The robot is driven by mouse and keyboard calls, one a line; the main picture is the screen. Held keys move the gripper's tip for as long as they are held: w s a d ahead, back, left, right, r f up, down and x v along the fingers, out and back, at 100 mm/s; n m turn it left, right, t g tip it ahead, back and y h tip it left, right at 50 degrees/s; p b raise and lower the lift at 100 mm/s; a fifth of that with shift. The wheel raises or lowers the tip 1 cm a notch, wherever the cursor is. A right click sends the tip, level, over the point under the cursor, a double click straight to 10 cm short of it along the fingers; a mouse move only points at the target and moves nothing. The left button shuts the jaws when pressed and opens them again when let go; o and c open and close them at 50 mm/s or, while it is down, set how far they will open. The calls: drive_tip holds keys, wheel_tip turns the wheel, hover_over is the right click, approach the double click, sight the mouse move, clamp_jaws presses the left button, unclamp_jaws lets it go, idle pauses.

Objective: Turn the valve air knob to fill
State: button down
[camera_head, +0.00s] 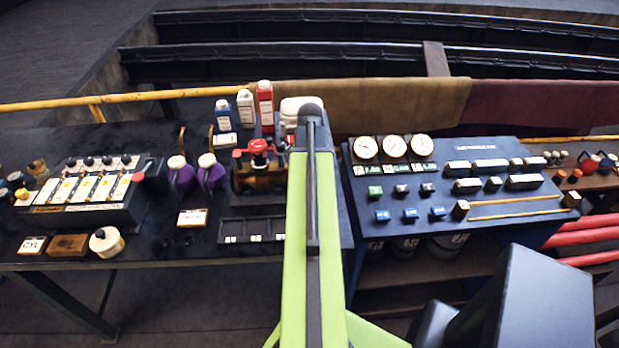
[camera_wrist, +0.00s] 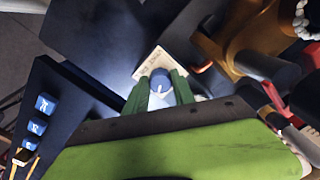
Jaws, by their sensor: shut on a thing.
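In the wrist view, a round blue knob (camera_wrist: 160,76) with a white pointer line sits on a dark surface. A cream label plate (camera_wrist: 148,62) lies beside it; its lettering is too small to read for certain. My gripper (camera_wrist: 161,88) has its two green fingers on either side of the knob, shut on it. The pointer line runs roughly up and down in the picture, tilted slightly. In the head view, my green arm reaches across the middle, and the knob and gripper are hidden behind it.
A blue panel (camera_head: 470,225) with gauges, blocks and blue tags (camera_head: 410,215) stands right of my arm. A brass device with a red top (camera_head: 258,150), bottles (camera_head: 265,105) and purple jugs (camera_head: 210,172) stand to the left. A labelled rack (camera_head: 85,195) sits farther left.

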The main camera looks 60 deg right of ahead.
drive_tip(key=shift+s+d+m, duration=0.1)
drive_tip(key=shift+d+m, duration=0.05)
drive_tip(key=shift+m, duration=0.35)
drive_tip(key=c, duration=1.1)
unclamp_jaws()
drive_tip(key=shift+o, duration=0.2)
drive_tip(key=shift+r, duration=0.1)
wheel_tip(320, 180, up, 17)
drive_tip(key=p, duration=1.7)
drive_tip(key=shift+r, duration=0.1)
